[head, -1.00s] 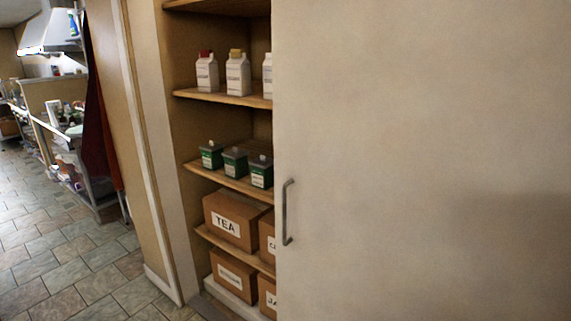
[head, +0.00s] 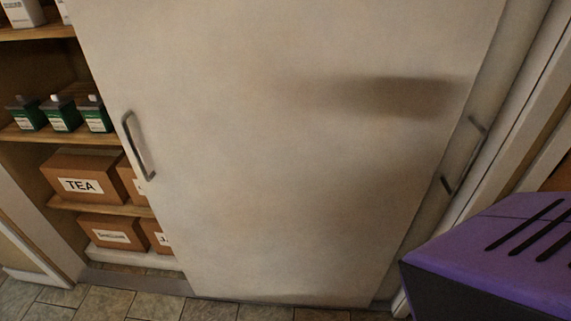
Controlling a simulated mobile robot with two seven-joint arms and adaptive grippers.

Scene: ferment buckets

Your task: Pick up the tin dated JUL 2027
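Three dark green tins with pale labels stand side by side on a shelf in the head view: a left tin (head: 25,114), a middle tin (head: 60,114) and a right tin (head: 96,115). Their labels are too small to read, so I cannot tell which one, if any, is dated JUL 2027. The right tin stands close to the edge of the sliding door (head: 270,150). The door hides whatever is behind it. Neither of my grippers is in view.
The pale door has a metal handle (head: 138,146); a second handle (head: 464,154) is at the right. Below the tins is a TEA box (head: 84,177), with other boxes around it. A purple slotted object (head: 510,240) fills the lower right. Tiled floor (head: 120,302) shows below.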

